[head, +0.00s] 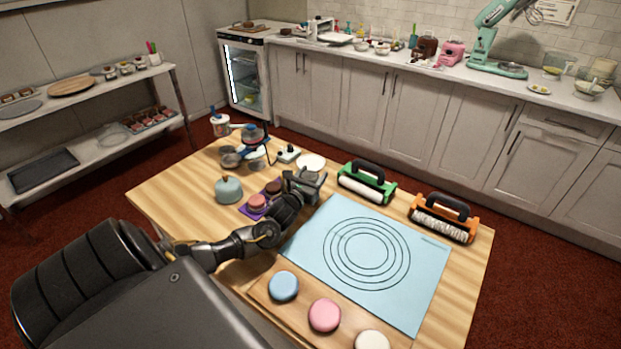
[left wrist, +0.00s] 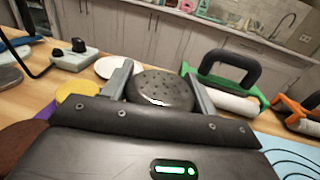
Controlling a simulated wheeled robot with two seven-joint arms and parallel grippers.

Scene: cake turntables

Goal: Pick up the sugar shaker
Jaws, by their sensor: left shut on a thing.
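The sugar shaker (left wrist: 160,90) shows in the left wrist view as a dark, shiny round top with small holes. It sits between the two fingers of my left gripper (left wrist: 161,86), which is shut on it. In the head view my left gripper (head: 305,180) is over the wooden table, near the upper left corner of the blue mat. There the shaker is mostly hidden by the gripper, and I cannot tell whether its base touches the table. My right gripper is not in view.
A green-framed roller (head: 368,183) and an orange one (head: 444,217) stand right of the gripper. A white plate (head: 311,162) lies behind it. Macarons on a purple mat (head: 250,211) and a pale blue domed pot (head: 228,190) are to its left. The blue mat (head: 420,262) is clear.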

